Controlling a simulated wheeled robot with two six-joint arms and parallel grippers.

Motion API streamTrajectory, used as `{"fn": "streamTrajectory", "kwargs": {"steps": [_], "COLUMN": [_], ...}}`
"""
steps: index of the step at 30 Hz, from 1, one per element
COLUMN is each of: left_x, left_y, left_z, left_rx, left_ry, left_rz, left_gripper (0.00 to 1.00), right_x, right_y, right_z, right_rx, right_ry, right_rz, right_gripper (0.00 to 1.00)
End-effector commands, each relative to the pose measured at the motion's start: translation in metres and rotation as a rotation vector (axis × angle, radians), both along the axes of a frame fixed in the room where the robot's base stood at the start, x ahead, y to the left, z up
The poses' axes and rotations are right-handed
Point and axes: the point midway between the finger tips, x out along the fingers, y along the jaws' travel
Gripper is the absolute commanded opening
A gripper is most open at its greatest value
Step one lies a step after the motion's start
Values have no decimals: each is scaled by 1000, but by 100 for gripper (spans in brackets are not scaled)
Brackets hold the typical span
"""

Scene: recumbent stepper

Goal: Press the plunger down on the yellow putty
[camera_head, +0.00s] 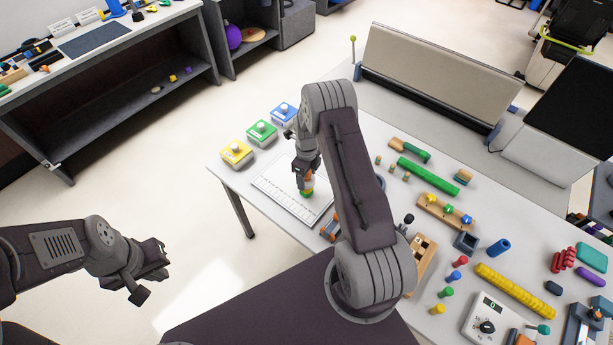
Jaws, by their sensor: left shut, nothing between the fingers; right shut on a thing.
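My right gripper (307,168) points down over the white gridded board (275,191) on the table. It is shut on a small orange-brown piece, which looks like the plunger (308,181). A small yellow-green patch (306,193), perhaps the putty, shows right below it at the board. I cannot tell whether the plunger touches the patch, as the gripper and arm hide part of it. My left gripper (149,283) is shut and empty, off to the left above the floor, away from the table.
A green rod (428,176), a wooden peg stand (444,212) and a yellow ribbed rod (515,291) lie to the right. My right arm hides the table's middle.

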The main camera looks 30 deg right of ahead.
Motion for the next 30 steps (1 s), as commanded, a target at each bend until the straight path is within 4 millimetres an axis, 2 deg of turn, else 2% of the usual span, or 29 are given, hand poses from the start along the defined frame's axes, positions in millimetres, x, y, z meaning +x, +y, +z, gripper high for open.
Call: {"fn": "streamTrajectory", "kwargs": {"steps": [30], "left_x": [0], "left_y": [0], "left_z": [-17], "left_rx": [0], "left_ry": [0], "left_rz": [0], "left_gripper": [0], "right_x": [0], "right_y": [0], "right_z": [-21], "right_rx": [0], "right_ry": [0], "right_rz": [0], "right_gripper": [27]}}
